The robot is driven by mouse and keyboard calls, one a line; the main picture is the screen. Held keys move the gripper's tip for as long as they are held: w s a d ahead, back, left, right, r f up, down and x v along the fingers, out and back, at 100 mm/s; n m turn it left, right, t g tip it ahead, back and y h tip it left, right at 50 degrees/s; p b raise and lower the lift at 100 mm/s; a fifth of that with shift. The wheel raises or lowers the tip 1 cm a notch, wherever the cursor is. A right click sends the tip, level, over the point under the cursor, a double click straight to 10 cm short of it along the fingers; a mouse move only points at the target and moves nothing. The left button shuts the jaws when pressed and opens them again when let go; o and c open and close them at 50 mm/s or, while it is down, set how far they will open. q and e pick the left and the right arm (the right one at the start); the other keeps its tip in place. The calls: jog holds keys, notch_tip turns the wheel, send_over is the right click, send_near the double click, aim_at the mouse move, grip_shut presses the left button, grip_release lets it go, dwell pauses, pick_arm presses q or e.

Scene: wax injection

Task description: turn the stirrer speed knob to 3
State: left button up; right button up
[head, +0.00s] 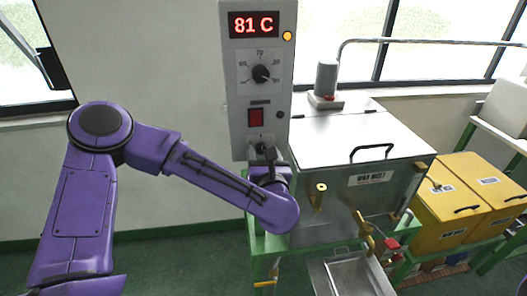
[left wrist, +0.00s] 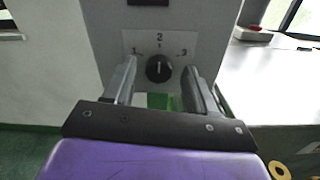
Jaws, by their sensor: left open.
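The stirrer speed knob (left wrist: 159,68) is a small black dial on the grey control box, with marks 1, 2 and 3 around it. Its white line points up toward the 2. My left gripper (left wrist: 162,82) is open, with one finger on each side of the knob and gaps between. In the head view my purple left arm ends at the lower part of the control box (head: 240,90), where the left gripper (head: 266,152) is small and partly hides the knob area. My right gripper is not in view.
The box carries an 81 C display (head: 254,25), a temperature dial (head: 262,73) and a red switch (head: 256,118). A metal wax tank (head: 345,175) stands close on the right. Yellow boxes (head: 440,210) stand farther right.

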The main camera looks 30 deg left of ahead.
pick_arm(q)
jog(key=shift+s, duration=0.1)
jog(key=c, duration=1.1)
jog(key=shift+o, duration=0.2)
jog(key=shift+m+b, duration=0.5)
jog(key=shift+m, duration=5.6)
